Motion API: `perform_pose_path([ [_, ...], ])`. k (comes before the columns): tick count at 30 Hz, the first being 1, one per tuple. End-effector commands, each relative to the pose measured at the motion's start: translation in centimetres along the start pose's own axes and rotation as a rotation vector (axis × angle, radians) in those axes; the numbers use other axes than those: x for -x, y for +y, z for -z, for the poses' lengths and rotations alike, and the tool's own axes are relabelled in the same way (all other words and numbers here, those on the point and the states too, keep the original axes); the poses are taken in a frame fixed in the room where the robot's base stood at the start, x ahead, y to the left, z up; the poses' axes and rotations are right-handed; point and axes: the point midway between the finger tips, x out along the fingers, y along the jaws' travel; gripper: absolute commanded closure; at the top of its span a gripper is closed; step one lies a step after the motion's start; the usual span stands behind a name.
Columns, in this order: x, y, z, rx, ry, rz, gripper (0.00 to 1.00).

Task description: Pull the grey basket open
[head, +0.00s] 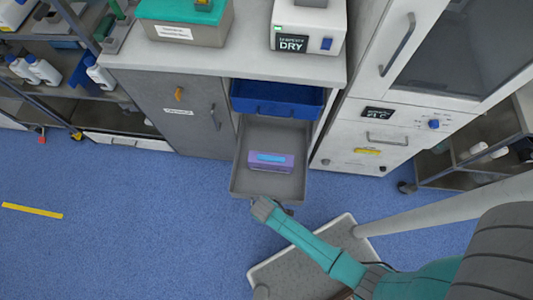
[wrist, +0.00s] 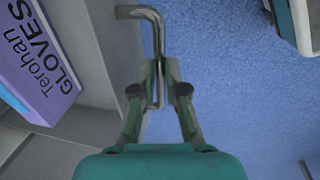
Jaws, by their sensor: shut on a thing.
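The grey basket (head: 240,175) stands pulled out from the cabinet, below a blue basket, and reaches out over the blue floor. A purple glove box (head: 271,160) lies inside it and also shows at the left of the wrist view (wrist: 45,55). My gripper (head: 268,207) is at the basket's front edge. In the wrist view my gripper (wrist: 160,80) is shut on the bent metal handle (wrist: 150,14) on the basket's front. The fingers hide part of the handle.
The blue basket (head: 277,108) is above the grey one, under the counter (head: 235,66). A white cabinet (head: 368,138) is close on the right and a grey cabinet door (head: 190,118) on the left. The blue floor (head: 130,220) is clear at front left.

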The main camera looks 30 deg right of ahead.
Motion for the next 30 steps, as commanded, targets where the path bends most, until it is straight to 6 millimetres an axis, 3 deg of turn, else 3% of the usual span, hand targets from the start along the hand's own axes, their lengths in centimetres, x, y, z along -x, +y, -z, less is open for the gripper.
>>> perform_pose_path([
  [7, 0.0, -0.1, 0.0, 0.000, -0.001, 0.001, 1.00],
  [8, 0.0, 0.0, 0.0, 0.000, -0.001, 0.001, 0.83],
  [9, 0.0, 0.0, 0.0, 0.000, -0.001, 0.001, 0.73],
  [11, 0.0, 0.0, 0.0, 0.000, 0.000, 0.001, 0.63],
  [23, 0.5, 0.0, 0.1, 0.000, 0.002, -0.001, 0.63],
  [30, 4.0, 0.0, 0.0, 0.001, 0.002, -0.001, 0.63],
])
